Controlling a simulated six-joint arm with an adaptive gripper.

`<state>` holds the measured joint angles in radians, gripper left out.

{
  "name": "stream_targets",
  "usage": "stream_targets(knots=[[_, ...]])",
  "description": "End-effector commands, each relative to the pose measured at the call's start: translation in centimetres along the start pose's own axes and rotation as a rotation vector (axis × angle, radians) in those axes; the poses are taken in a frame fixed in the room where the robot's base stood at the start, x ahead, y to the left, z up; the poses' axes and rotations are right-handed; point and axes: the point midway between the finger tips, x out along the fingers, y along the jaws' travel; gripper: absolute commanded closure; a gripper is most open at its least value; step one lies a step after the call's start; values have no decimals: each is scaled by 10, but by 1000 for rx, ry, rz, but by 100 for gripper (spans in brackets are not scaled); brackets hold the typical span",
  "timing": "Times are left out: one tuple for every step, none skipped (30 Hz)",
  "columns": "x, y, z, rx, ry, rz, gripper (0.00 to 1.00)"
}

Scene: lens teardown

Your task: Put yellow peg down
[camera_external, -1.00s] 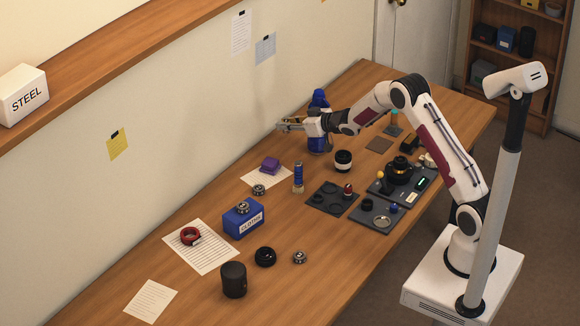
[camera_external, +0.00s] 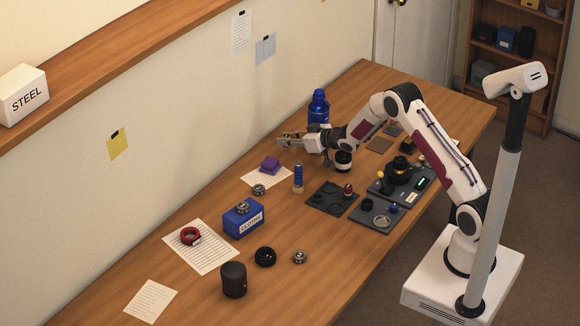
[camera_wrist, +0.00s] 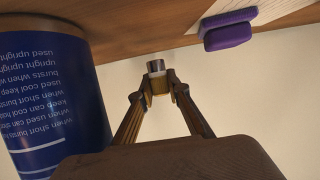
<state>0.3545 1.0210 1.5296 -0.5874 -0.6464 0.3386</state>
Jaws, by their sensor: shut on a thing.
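My gripper (camera_external: 283,139) reaches out sideways above the far part of the table, to the left of the blue bottle. In the wrist view my gripper (camera_wrist: 160,88) is shut on a small peg (camera_wrist: 158,84) with a yellowish part between the fingertips and a grey, metallic-looking end. The fingers hide much of it. In the external view the peg is too small to make out at the fingertips. It appears to be held above the table, not resting on it.
The blue bottle (camera_external: 318,108) stands close by and fills the left of the wrist view (camera_wrist: 45,100). A purple block (camera_external: 270,164) lies on paper, also in the wrist view (camera_wrist: 228,32). A blue-topped cylinder (camera_external: 298,180), black-and-white cylinder (camera_external: 343,161) and dark trays (camera_external: 322,203) stand nearby.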

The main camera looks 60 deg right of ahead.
Motion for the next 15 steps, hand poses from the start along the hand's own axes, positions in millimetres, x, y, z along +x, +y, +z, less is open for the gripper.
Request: stream_targets(knots=[[3, 0, 7, 1, -2, 0, 100], [4, 0, 10, 1, -2, 0, 100], [6, 0, 14, 1, -1, 0, 100], [7, 0, 16, 1, 0, -1, 100], [8, 0, 19, 1, 0, -1, 100], [9, 0, 22, 1, 0, -1, 100], [10, 0, 24, 0, 0, -1, 100], [11, 0, 25, 0, 0, 0, 100], [11, 0, 26, -1, 1, 0, 100], [12, 0, 27, -1, 1, 0, 100], [12, 0, 27, -1, 1, 0, 100], [12, 0, 28, -1, 1, 0, 100], [12, 0, 28, -1, 1, 0, 100], [12, 0, 28, -1, 1, 0, 100], [12, 0, 27, 0, 1, 0, 100]])
